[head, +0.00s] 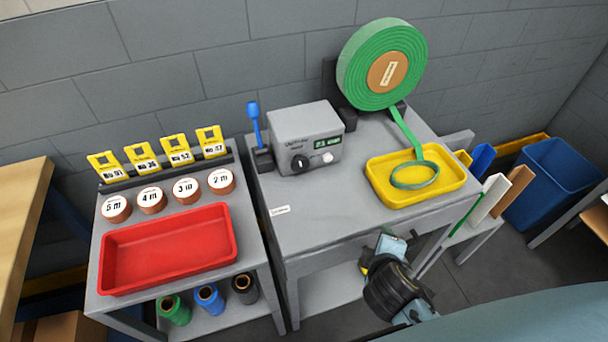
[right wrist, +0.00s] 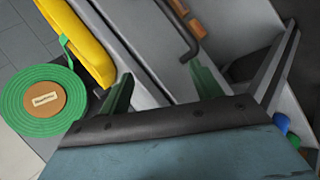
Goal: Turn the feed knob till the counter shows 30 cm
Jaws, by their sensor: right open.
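The grey control box (head: 306,140) stands at the back of the grey bench. Its front has a black feed knob (head: 300,162) with a white pointer mark, a pale round button (head: 328,158) and a small counter display (head: 328,142) with lit green digits too small to read surely. My right gripper (head: 390,248) is low at the bench's front edge, well apart from the knob. In the right wrist view my right gripper (right wrist: 161,87) has its fingers spread with nothing between them. The knob is not in the wrist view. My left gripper is not in view.
A green webbing roll (head: 352,72) feeds a strip into a yellow tray (head: 450,197) on the bench's right. A blue tool (head: 255,122) stands left of the box. A red tray (head: 168,284) and several labelled rolls sit on the left stand. Bench space before the box is clear.

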